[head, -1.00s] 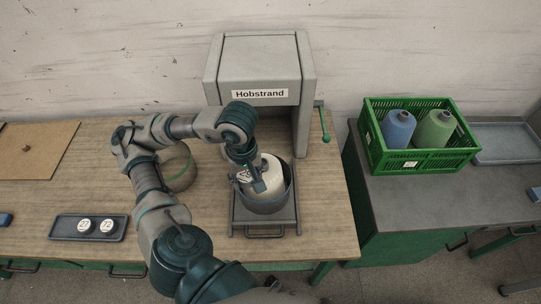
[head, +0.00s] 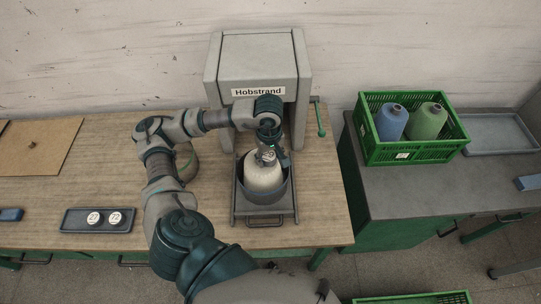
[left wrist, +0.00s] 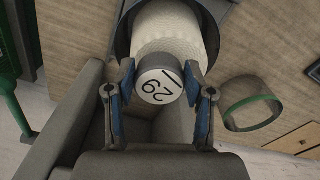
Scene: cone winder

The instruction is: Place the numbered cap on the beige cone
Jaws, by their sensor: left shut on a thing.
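The beige cone (head: 263,175) stands upright in a dark round pot (head: 281,190) on the machine's sliding tray; it also shows in the left wrist view (left wrist: 172,28). My left gripper (head: 269,156) is at the cone's top, shut on a white-faced cap with dark digits (left wrist: 160,86). In the left wrist view the fingers (left wrist: 160,92) grip the cap from both sides, and the cap lies in line with the cone's narrow end. I cannot tell whether cap and cone touch. My right gripper is not in view.
The grey Hobstrand machine (head: 258,60) rises behind the cone, with a green-knobbed lever (head: 320,120) at right. A dark tray (head: 68,225) holds two numbered caps (head: 94,217). A green crate (head: 385,157) holds blue and green cones.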

